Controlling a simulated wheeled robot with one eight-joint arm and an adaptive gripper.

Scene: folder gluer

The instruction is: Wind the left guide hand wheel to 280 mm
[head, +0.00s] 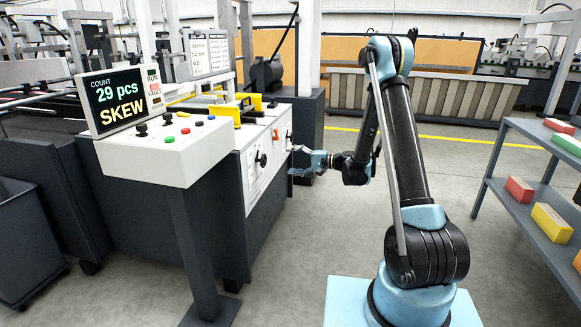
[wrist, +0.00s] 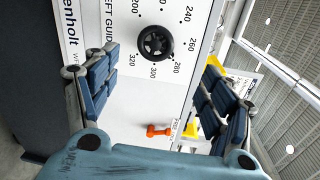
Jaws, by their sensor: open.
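The left guide hand wheel (wrist: 156,43) is a black spoked wheel on a white panel in the wrist view. In the head view my gripper (head: 303,163) is beside the machine's white front panel (head: 264,172). Two dark knobs show there; I cannot tell which is this wheel.
An orange handle-like part (wrist: 158,130) is below the wheel in the wrist view. A control box with buttons (head: 168,150) and a screen reading SKEW (head: 122,100) stand at left. A shelf with coloured boxes (head: 532,200) is at right.

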